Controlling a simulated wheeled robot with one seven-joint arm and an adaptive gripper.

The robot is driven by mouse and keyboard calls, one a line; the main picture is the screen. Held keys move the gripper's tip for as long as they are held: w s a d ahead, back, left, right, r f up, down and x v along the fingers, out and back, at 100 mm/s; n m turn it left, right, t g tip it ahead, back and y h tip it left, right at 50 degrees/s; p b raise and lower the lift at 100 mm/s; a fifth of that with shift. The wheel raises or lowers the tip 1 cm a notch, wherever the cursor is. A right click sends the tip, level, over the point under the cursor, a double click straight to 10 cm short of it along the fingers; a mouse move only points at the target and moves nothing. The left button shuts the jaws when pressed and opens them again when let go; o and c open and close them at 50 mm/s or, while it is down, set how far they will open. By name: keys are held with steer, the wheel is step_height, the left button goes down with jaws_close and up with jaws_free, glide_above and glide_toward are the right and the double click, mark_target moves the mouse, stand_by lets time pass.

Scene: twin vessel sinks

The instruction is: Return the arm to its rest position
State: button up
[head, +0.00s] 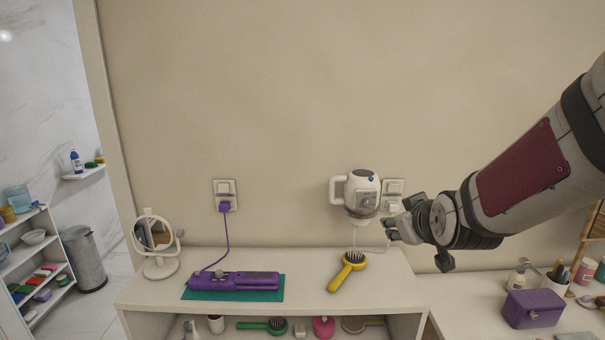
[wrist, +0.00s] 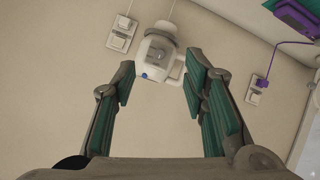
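My gripper (head: 394,229) is at the right of the head view, in front of the wall and above the counter. In the wrist view my gripper (wrist: 160,84) has its two green-padded fingers spread wide apart, with nothing between the pads. My arm (head: 520,165) reaches in from the right edge.
Below stands a counter (head: 310,262) with a yellow brush (head: 347,271), a purple hair straightener (head: 232,281) on a green mat and a round mirror (head: 155,243). A purple box (head: 533,308) and several bottles stand at the lower right. The wall above is bare.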

steer(key=s+r+m+g, duration=0.1)
steer(key=s+m+g, duration=0.1)
steer(key=s, duration=1.1)
steer(key=s+a+r+m+g+b, duration=0.1)
steer(key=s+g, duration=0.3)
steer(key=s, duration=1)
steer(key=shift+a+r+m, duration=0.3)
steer(key=shift+m, duration=0.3)
steer(key=shift+c, duration=0.2)
